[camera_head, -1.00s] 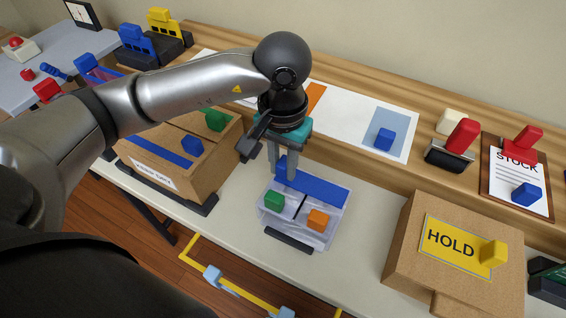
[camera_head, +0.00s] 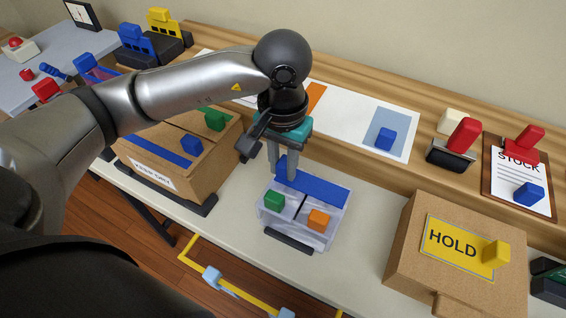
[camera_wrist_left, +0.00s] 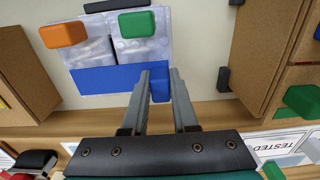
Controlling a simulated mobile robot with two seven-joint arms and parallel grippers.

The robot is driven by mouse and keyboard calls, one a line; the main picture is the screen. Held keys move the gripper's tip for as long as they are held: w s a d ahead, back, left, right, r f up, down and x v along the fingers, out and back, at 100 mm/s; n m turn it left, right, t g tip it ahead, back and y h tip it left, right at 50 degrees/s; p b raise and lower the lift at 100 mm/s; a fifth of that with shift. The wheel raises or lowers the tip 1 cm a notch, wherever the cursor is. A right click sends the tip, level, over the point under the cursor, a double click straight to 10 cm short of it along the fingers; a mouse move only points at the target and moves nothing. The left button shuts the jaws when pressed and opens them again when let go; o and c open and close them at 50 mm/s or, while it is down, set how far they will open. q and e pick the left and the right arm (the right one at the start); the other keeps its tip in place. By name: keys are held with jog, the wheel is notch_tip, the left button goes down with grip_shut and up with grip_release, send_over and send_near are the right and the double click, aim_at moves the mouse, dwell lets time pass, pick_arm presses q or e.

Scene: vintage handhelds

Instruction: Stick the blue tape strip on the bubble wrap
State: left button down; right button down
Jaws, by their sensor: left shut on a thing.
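The blue tape strip (camera_head: 320,188) lies along the far edge of the clear bubble wrap package (camera_head: 268,220). It also shows in the left wrist view (camera_wrist_left: 108,79), across the edge of the bubble wrap (camera_wrist_left: 145,49). My left gripper (camera_head: 283,174) points down at the strip's left end in the head view. It is shut on a small blue tab (camera_wrist_left: 159,88) at that end. Whether the whole underside of the strip touches the wrap, I cannot tell. A green block (camera_head: 274,200) and an orange block (camera_head: 318,220) sit on the wrap's near part. My right gripper is out of view.
A cardboard box (camera_head: 160,160) with blue and green blocks stands left of the wrap. A box marked HOLD (camera_head: 412,240) with a yellow block (camera_head: 496,252) stands to the right. A wooden shelf behind holds stampers and a clipboard (camera_head: 492,178). Bare table lies between wrap and HOLD box.

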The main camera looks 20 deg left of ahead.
pick_arm(q)
jog(key=shift+s+f, duration=0.1)
jog(key=shift+f, duration=0.1)
jog(key=c, duration=0.6)
grip_release()
jog(key=shift+r+p, duration=1.75)
jog(key=shift+r, duration=1.45)
